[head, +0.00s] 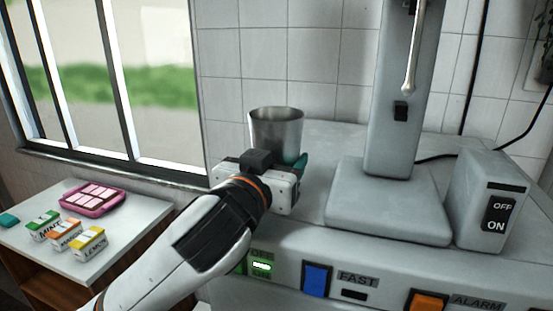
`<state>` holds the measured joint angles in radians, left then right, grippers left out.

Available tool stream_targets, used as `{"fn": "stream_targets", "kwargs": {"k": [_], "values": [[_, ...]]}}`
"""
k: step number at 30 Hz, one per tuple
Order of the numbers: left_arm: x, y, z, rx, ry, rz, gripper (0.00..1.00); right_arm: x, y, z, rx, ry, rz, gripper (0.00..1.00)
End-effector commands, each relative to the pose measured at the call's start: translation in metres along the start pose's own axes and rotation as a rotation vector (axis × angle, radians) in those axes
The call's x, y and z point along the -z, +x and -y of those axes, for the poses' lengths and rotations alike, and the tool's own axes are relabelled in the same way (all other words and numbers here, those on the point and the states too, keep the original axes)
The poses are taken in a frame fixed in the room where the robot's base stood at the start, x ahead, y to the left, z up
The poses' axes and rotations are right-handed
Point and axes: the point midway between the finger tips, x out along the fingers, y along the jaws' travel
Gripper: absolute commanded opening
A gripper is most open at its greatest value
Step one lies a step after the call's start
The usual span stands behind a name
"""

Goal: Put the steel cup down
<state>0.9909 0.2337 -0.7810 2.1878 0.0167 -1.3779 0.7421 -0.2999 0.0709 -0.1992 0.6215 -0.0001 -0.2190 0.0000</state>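The steel cup (277,128) is upright, with its open rim up, at the left end of the grey machine top. My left gripper (280,165) reaches in from the lower left, low on the near side of the cup. One green fingertip shows against the cup's lower right side; the other finger is hidden behind the gripper body. The gripper appears shut on the cup. The cup's base is hidden, so I cannot tell whether it touches the surface. My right gripper is not in view.
A grey machine column (396,110) on a wide base stands right of the cup, with an OFF/ON switch box (492,200) farther right. Buttons line the front panel (390,270). A side table (125,225) at left holds a pink tray (66,205) and small labelled boxes.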

Motion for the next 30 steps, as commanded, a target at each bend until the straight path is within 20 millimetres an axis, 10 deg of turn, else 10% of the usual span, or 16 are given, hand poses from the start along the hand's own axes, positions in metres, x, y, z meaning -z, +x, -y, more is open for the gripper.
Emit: {"fn": "stream_targets", "kwargs": {"k": [4,16,30], "values": [[0.000,0.000,0.000,0.000,0.000,0.000,0.87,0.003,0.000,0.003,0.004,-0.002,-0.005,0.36],[-0.002,-0.005,0.001,0.001,-0.001,0.001,0.87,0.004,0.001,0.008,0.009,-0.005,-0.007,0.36],[0.003,-0.098,0.000,0.001,-0.003,0.007,0.87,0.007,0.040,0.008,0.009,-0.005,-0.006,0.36]]}}
